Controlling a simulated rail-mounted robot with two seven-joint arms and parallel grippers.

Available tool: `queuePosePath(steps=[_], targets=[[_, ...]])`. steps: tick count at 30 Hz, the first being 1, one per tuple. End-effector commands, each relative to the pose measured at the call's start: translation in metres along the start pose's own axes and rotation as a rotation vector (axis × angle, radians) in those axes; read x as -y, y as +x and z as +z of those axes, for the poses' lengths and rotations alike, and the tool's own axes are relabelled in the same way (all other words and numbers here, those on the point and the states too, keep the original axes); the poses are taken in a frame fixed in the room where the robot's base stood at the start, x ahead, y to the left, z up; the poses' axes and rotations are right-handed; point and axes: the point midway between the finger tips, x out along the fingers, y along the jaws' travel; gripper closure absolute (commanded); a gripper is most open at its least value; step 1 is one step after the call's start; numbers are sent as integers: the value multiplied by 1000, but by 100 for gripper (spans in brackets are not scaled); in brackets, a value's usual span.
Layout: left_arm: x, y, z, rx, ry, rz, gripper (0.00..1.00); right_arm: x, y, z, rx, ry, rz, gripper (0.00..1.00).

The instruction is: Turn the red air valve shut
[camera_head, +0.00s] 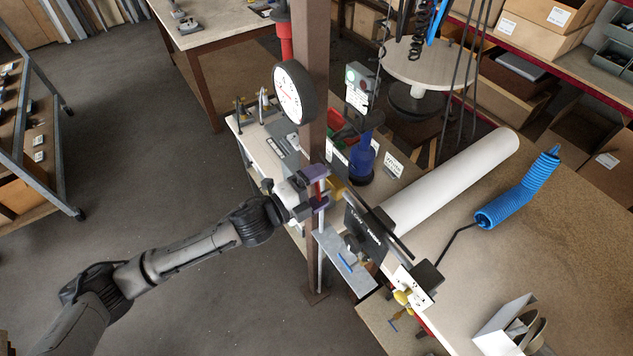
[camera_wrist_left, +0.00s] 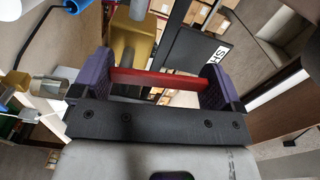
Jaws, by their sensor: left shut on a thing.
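The red air valve shows as a red lever (camera_wrist_left: 160,82) in the left wrist view, with a brass body (camera_wrist_left: 137,38) just beyond it. In the head view the red lever (camera_head: 319,188) is a small strip, partly hidden by the fingers, and the brass body (camera_head: 336,190) sits to its right, beside a brown post. My left gripper (camera_head: 317,187) has its purple fingers at the two ends of the lever and is shut on it. The lever spans the gap between the fingers in the wrist view. My right gripper is in neither view.
A round gauge (camera_head: 294,92) hangs on the brown post (camera_head: 316,60) above the valve. A black sign plate (camera_head: 366,232) and a long white roll (camera_head: 455,180) lie to the right. A blue coiled hose (camera_head: 520,190) rests on the bench. The floor at left is open.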

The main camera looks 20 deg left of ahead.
Motion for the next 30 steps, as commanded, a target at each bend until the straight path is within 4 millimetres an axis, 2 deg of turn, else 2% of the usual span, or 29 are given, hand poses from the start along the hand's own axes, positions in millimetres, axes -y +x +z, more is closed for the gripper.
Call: queuePosePath(steps=[10, 27, 28, 30], targets=[[0, 0, -4, 0, 126, -1, 50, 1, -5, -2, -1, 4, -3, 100], [0, 0, -5, -1, 150, -1, 50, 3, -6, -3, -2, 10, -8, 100], [0, 0, -5, -1, 150, -1, 5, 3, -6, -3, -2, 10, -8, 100], [0, 0, -5, -1, 149, -1, 0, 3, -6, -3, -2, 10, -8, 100]])
